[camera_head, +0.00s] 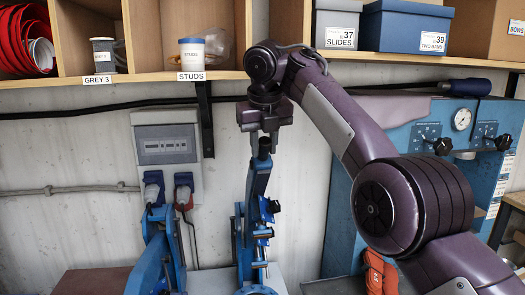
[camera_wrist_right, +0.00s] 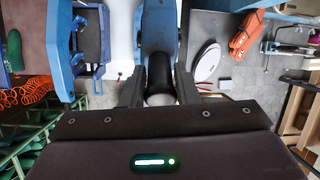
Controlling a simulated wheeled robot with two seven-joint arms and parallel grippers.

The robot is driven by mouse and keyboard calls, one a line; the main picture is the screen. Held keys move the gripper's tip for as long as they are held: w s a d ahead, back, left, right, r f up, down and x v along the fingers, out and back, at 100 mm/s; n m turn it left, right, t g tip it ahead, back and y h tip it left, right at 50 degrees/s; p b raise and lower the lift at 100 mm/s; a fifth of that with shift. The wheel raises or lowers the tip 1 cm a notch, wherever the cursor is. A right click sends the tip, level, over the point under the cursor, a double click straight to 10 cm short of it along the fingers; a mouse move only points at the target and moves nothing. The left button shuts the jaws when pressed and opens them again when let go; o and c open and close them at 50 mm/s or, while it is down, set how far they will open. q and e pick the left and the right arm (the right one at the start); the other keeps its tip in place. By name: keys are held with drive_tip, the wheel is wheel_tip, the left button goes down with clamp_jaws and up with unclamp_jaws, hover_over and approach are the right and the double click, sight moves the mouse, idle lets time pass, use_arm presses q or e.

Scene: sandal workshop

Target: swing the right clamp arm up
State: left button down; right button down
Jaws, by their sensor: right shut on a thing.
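The right clamp arm (camera_head: 256,192) is a blue metal arm with a black grip (camera_head: 264,148) at its top. It stands nearly upright in the head view. My right gripper (camera_head: 263,138) comes down from above and is shut on the black grip. In the right wrist view, the black grip (camera_wrist_right: 160,92) sits between the two dark fingers, and the blue arm (camera_wrist_right: 158,28) runs away from it. Another blue clamp (camera_head: 160,250) stands to the left in the head view. My left gripper is not in view.
A shelf (camera_head: 140,77) with tubs and boxes runs close above my right gripper. A grey electrical box (camera_head: 166,140) with plugs hangs on the wall at left. A blue machine (camera_head: 400,140) with a gauge and knobs stands at right, and an orange pouch (camera_head: 379,272) is below.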

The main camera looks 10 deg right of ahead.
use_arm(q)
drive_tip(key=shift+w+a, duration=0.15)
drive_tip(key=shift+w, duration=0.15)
use_arm(e)
drive_tip(key=shift+w, duration=0.15)
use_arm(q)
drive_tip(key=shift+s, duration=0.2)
use_arm(e)
drive_tip(key=c, duration=1.2)
unclamp_jaws()
drive_tip(key=shift+r, duration=0.1)
drive_tip(key=v, duration=0.7)
drive_tip(key=shift+a+r, duration=0.1)
drive_tip(key=shift+r, duration=0.25)
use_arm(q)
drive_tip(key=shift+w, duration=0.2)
